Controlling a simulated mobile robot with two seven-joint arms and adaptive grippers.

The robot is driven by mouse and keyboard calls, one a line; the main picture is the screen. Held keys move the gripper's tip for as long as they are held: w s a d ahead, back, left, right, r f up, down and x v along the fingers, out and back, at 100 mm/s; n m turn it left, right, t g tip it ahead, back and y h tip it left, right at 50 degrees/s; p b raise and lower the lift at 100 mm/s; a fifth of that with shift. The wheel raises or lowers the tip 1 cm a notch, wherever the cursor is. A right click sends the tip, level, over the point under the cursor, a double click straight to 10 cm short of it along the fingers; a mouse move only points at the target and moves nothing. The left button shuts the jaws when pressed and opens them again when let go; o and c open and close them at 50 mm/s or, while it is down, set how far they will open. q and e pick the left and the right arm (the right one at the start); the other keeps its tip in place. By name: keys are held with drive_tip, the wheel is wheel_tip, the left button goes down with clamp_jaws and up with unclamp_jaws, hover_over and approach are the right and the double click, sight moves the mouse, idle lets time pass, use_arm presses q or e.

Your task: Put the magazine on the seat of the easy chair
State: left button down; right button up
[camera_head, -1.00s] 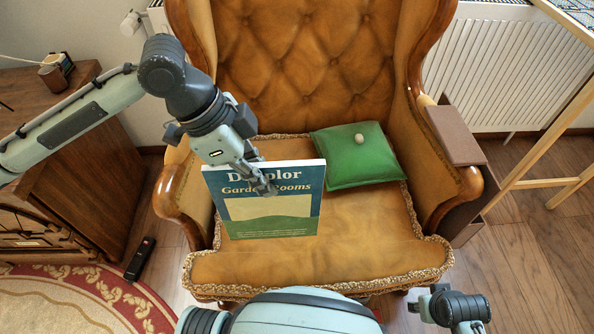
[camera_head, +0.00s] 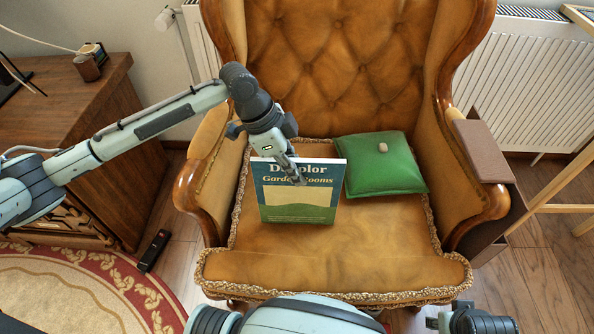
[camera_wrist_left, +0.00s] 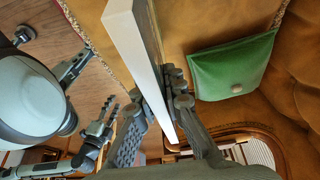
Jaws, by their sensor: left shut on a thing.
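The magazine (camera_head: 298,205), with a blue and green cover, stands roughly upright over the left-hand part of the seat (camera_head: 350,255) of the tan easy chair (camera_head: 335,60). My left gripper (camera_head: 297,178) is shut on its upper edge. In the left wrist view the magazine (camera_wrist_left: 135,45) shows edge-on between the fingers of my left gripper (camera_wrist_left: 160,110). I cannot tell whether its lower edge touches the seat. Part of my right arm shows at the bottom right of the head view; the state of its gripper is unclear.
A green cushion (camera_head: 375,178) with a small pale object (camera_head: 383,147) on it lies at the seat's back right. The front and right of the seat are bare. A brown box-like holder (camera_head: 482,150) hangs over the right armrest. A wooden cabinet (camera_head: 110,100) stands left.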

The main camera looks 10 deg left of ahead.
use_arm(q)
drive_tip(key=shift+f, duration=0.1)
use_arm(e)
drive_tip(key=shift+s, duration=0.15)
use_arm(q)
drive_tip(key=c, duration=1.6)
unclamp_jaws()
use_arm(e)
drive_tip(key=shift+s+f, duration=0.15)
drive_tip(key=shift+a, duration=0.1)
use_arm(q)
drive_tip(key=p+v, duration=0.1)
drive_tip(key=v, duration=1.1)
use_arm(e)
wheel_tip(320, 180, down, 2)
drive_tip(key=shift+a, duration=0.15)
